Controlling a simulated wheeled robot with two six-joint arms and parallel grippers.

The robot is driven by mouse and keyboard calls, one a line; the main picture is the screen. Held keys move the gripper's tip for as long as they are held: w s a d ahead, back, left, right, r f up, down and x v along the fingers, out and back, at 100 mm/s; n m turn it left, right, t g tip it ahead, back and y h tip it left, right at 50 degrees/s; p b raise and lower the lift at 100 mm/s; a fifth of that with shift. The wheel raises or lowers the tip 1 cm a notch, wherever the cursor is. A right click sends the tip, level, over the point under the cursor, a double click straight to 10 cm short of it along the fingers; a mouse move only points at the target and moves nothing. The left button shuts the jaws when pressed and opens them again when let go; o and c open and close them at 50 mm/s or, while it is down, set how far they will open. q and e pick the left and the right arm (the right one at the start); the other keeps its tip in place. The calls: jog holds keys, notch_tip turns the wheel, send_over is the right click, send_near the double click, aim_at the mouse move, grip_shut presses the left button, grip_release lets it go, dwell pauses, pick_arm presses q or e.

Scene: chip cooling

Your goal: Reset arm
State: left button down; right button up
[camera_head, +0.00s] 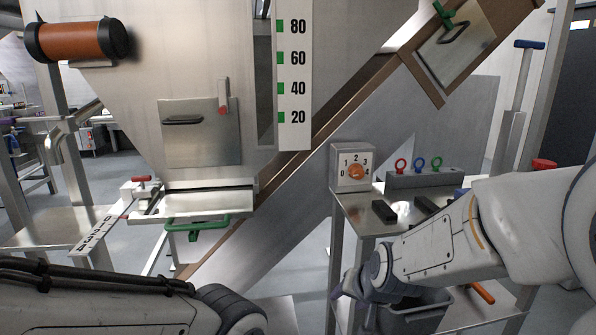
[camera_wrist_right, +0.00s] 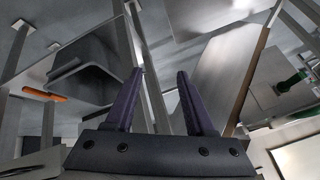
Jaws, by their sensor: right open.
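My right arm (camera_head: 510,225) reaches in from the right in the head view, beside the small metal table. My right gripper (camera_head: 356,290) is low at that table's front left, next to a dark grey bin. In the right wrist view the right gripper (camera_wrist_right: 160,74) has its two dark fingers apart, with nothing between them. My left arm (camera_head: 95,300) lies across the lower left of the head view. Its gripper is out of view.
A metal hopper (camera_head: 150,80) with a scale strip (camera_head: 294,85) stands ahead, its green handle (camera_head: 196,223) below. The small table (camera_head: 350,208) carries a dial box (camera_head: 352,167). The grey bin (camera_head: 415,318) and an orange handle (camera_head: 482,291) are close to my right arm.

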jog(key=s+d+f+n+g+h, duration=0.1)
jog(key=s+d+f+n+g, duration=0.15)
jog(key=s+d, duration=0.2)
jog(key=s+d+f+n+g+h, duration=0.1)
jog(key=s+d+f+g, duration=0.1)
jog(key=s+d+f, duration=0.3)
jog(key=s+a+r+n+g+y, duration=0.1)
jog(key=s+a+r+n, duration=0.3)
jog(key=s+a, duration=0.4)
jog(key=s+a+r+n+g, duration=0.1)
jog(key=s+a+r+n, duration=0.25)
jog(key=s+a, duration=0.4)
notch_tip(320, 180, up, 25)
jog(key=p, duration=2.5)
jog(key=shift+w+d, duration=0.15)
jog(key=shift+d, duration=0.05)
jog(key=shift+f, duration=0.1)
jog(key=shift+a, duration=0.1)
